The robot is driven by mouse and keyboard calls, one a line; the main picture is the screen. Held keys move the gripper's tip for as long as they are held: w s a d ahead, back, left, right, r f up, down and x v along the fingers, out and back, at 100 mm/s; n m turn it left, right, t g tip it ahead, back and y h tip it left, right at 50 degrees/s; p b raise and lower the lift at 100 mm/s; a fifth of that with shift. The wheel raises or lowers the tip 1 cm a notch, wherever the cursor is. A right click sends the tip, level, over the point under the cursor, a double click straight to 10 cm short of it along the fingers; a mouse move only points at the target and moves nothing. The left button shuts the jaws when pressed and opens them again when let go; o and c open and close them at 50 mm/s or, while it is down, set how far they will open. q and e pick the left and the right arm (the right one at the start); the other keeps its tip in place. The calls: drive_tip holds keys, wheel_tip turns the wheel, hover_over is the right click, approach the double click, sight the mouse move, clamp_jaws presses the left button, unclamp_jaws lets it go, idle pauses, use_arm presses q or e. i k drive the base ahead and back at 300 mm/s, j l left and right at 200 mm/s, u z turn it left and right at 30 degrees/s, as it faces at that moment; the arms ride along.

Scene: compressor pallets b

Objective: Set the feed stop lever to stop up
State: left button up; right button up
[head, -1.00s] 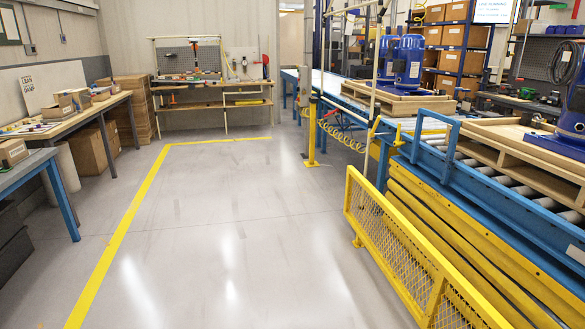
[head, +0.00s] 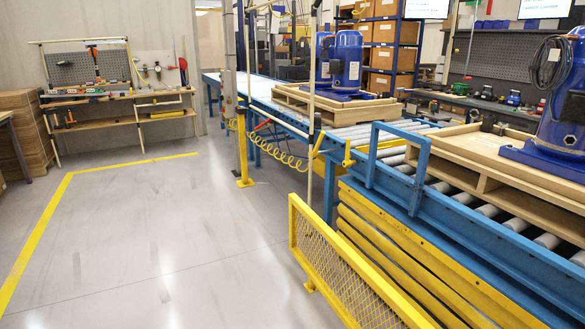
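A roller conveyor with a blue side rail (head: 465,240) runs from the right foreground to the back. A small yellow lever-like handle (head: 348,154) stands at its near side, left of an upright blue hoop frame (head: 399,165). Another slanted yellow piece (head: 318,143) sits by the pale upright post just left of it. I cannot tell for sure which of them is the feed stop lever, nor its setting. Neither of my grippers shows in the head view.
A yellow mesh guard (head: 345,270) stands on the floor before the conveyor. Blue compressors (head: 345,62) sit on wooden pallets (head: 505,165) on the rollers. A coiled yellow hose (head: 280,155) hangs by a yellow post (head: 242,150). The grey floor at left is clear.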

sight(313, 152)
drive_tip(key=i+u, duration=0.1)
drive_tip(key=i, duration=0.8)
drive_tip(key=i+l, duration=0.1)
drive_tip(key=i, duration=0.75)
drive_tip(key=u, duration=0.05)
